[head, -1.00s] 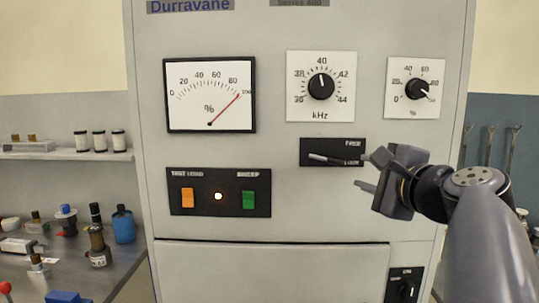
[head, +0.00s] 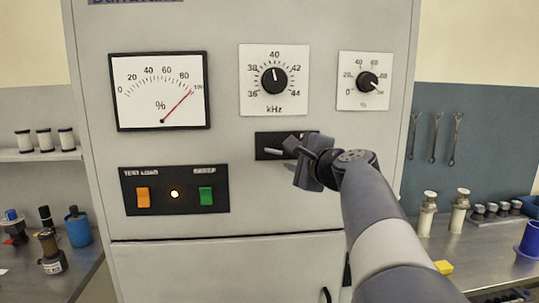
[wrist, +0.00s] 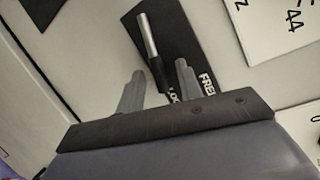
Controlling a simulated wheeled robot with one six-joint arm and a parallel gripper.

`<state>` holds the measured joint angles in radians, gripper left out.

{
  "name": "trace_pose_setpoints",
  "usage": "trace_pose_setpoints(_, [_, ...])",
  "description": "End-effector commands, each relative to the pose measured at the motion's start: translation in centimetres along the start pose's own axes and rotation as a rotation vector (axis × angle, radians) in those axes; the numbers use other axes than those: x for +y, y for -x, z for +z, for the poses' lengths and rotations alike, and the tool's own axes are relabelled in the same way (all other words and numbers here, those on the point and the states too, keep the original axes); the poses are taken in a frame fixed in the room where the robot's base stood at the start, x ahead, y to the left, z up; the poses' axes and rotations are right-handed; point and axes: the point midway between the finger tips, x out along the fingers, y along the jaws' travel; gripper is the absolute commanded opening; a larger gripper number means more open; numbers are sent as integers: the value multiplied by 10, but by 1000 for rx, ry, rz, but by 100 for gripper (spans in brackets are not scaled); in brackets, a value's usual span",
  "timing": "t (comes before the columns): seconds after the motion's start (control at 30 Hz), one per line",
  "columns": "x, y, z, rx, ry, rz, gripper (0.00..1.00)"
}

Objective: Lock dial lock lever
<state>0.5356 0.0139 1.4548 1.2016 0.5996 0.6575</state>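The dial lock lever (wrist: 148,38) is a slim metal rod with a dark base, on a black plate (wrist: 178,38) lettered FREE and LOCK. In the head view the lever (head: 272,150) lies near level on its plate (head: 264,138), below the kHz dial (head: 274,80). My gripper (wrist: 160,85) is open. In the wrist view its two fingers stand on either side of the lever's dark base end, with gaps visible; contact cannot be told. In the head view my gripper (head: 290,160) covers the plate's right part and its lettering.
An analog meter (head: 160,92), a smaller percent dial (head: 367,82) and a switch panel (head: 173,190) with orange and green switches share the cabinet front. Benches with loose items stand at both sides. The cabinet face around the lever plate is flat.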

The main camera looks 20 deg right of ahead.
Motion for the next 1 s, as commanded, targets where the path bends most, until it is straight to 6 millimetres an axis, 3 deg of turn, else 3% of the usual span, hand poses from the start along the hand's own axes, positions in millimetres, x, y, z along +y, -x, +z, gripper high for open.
trace_pose_setpoints(0.2, [0, 0, 0, 0, 0, 0, 34])
trace_pose_setpoints(0.6, [0, 0, 0, 0, 0, 1, 1])
trace_pose_setpoints(1.0, [0, 0, 0, 0, 0, 1, 0])
